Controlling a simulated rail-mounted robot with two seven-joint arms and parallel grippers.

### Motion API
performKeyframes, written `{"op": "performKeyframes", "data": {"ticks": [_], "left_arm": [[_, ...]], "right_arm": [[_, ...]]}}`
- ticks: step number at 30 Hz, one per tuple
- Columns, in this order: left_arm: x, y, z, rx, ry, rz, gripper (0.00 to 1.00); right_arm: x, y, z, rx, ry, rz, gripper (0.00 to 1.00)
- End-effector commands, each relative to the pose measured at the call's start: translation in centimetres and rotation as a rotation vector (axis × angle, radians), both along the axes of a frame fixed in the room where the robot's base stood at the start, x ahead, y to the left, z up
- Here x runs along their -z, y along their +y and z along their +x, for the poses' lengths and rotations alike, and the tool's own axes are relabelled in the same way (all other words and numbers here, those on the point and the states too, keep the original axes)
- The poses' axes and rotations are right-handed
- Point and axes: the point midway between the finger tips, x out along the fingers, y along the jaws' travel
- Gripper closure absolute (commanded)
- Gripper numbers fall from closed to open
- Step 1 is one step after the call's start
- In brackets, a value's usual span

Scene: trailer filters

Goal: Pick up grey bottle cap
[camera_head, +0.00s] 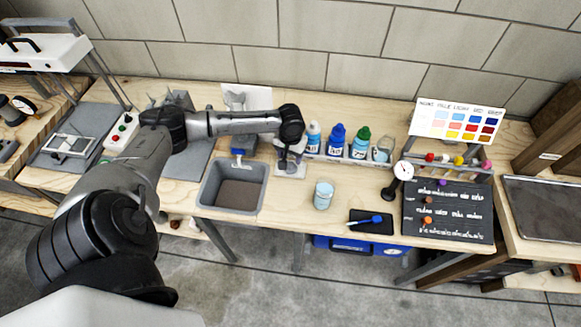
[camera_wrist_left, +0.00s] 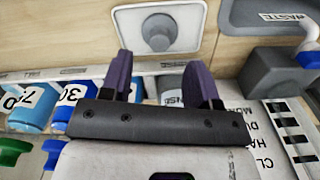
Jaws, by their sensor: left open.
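In the left wrist view a round grey cap (camera_wrist_left: 159,32) sits on a pale square plate, just beyond my fingertips. The pale plate (camera_head: 289,172) also shows in the head view, on the bench right of the grey sink. My left gripper (camera_wrist_left: 160,78) is open. Its two purple fingers are apart with no cap between them, and part of a labelled thing shows behind them. In the head view the left gripper (camera_head: 291,156) hangs over the back part of the plate and partly hides it. My right gripper is not in view.
Bottles with a blue cap (camera_head: 337,138) and a green cap (camera_head: 361,143) stand in a row close right of the gripper. The sink (camera_head: 233,186) lies to its left. A glass beaker (camera_head: 323,194) and a black tray (camera_head: 371,222) stand nearer the front.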

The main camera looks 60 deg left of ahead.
Motion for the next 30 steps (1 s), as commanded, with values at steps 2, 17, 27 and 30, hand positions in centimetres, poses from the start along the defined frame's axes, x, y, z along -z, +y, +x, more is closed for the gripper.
{"op": "performKeyframes", "data": {"ticks": [2,17,27,30], "left_arm": [[0.8,0.0,0.0,0.000,0.001,-0.001,0.44],[4.8,0.0,0.0,0.002,-0.001,0.001,0.44],[4.8,0.0,0.0,0.002,-0.001,0.001,0.69],[4.8,0.0,0.0,0.001,0.000,0.000,0.79]], "right_arm": [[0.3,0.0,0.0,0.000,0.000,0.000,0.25],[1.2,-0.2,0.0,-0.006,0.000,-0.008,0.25],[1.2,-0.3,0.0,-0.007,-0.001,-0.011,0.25],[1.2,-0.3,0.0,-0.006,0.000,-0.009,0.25]]}}
